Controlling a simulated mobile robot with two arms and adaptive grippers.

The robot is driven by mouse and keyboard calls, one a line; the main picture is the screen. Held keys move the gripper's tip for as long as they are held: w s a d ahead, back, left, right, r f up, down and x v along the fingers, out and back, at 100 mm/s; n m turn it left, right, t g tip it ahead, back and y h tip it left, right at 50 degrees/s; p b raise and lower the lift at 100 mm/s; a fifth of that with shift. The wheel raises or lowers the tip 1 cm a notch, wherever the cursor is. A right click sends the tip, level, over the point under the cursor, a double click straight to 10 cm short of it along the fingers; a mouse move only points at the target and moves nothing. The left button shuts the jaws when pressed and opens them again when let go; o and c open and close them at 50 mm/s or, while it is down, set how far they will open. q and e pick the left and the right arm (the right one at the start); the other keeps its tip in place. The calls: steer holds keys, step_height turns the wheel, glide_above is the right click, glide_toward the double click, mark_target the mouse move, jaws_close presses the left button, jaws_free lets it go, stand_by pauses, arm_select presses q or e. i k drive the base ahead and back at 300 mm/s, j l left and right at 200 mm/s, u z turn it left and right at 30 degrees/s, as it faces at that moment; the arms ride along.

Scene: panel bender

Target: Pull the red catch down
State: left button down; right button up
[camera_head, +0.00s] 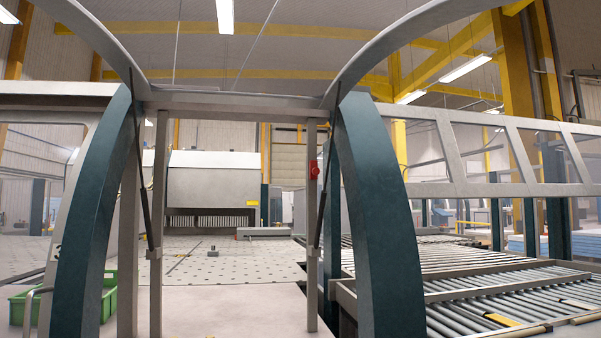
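The red catch (314,170) is a small red piece on the upper part of a slim grey upright post (312,240), right of the middle of the head view. A round knob or hole seems to show on it, but it is too small to tell. The post stands just left of the right dark teal curved column (382,210). Neither of my grippers shows in the head view, so nothing of mine is seen touching the catch.
A left teal column (88,220) and grey posts frame an opening. A perforated table (235,262) and a grey machine (213,180) lie beyond. A roller conveyor (500,298) is at right, a green crate (108,304) at lower left.

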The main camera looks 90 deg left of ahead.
mark_target(314, 171)
steer(key=u, duration=2.65)
steer(key=z, duration=1.4)
steer(key=k+j, duration=0.45)
steer(key=j, duration=0.1)
